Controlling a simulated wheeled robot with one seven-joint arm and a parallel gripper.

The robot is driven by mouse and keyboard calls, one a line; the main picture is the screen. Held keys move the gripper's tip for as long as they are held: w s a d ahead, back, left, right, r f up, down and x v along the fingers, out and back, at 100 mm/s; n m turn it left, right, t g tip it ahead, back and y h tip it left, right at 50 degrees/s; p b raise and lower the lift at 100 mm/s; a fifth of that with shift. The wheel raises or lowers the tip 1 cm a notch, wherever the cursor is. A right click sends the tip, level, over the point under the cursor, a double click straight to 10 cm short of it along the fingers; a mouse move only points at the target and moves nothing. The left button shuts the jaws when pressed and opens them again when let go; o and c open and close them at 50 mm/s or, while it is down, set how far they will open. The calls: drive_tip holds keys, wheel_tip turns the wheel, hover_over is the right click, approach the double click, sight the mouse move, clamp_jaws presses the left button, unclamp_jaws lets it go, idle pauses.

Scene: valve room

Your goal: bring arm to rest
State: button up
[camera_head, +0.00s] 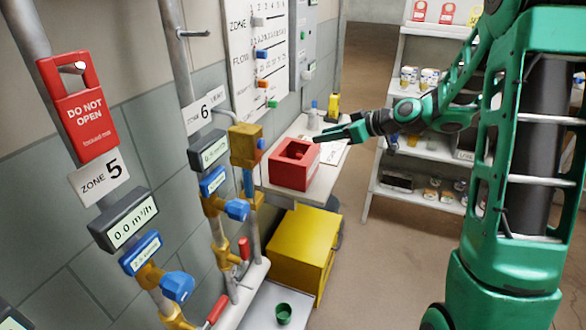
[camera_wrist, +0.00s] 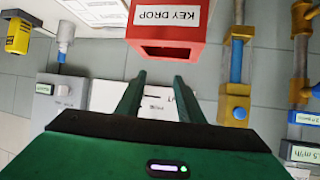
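My green arm (camera_head: 470,75) reaches out leftward from the right side of the head view. My gripper (camera_head: 330,133) is over the white shelf, close to the red box in the picture. In the wrist view my gripper (camera_wrist: 159,76) has its two dark green fingers apart, with nothing between them. The red box (camera_head: 293,166) stands on the shelf with an opening in its top. It is labelled KEY DROP in the wrist view (camera_wrist: 165,42), just beyond the fingertips. I cannot tell the exact gap between fingers and box.
Wall pipes with valves (camera_head: 177,287) and a red DO NOT OPEN tag (camera_head: 78,105) stand at left. A yellow box (camera_head: 303,250) is below the white shelf (camera_head: 318,188). Stocked shelving (camera_head: 428,152) stands behind my arm. Brown floor (camera_head: 385,270) is clear in the middle.

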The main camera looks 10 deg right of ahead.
drive_tip(key=s+d+m+g+h, duration=0.2)
drive_tip(key=s+d+m+g, duration=0.1)
drive_tip(key=s, duration=1.1)
drive_tip(key=s+d+f+m+g+h, duration=0.1)
drive_tip(key=s+d+m+g+h, duration=0.2)
drive_tip(key=s, duration=1.2)
drive_tip(key=s+d+m+g+h, duration=0.2)
drive_tip(key=s+d+m, duration=0.3)
drive_tip(key=s, duration=0.9)
drive_tip(key=m+g, duration=0.1)
drive_tip(key=m, duration=0.2)
drive_tip(key=shift+s+d+f+g+h, duration=0.15)
drive_tip(key=shift+d+f+g+h, duration=0.15)
drive_tip(key=shift+d, duration=0.1)
drive_tip(key=shift+w+f, duration=0.25)
drive_tip(key=shift+w, duration=0.4)
drive_tip(key=shift+c, duration=0.4)
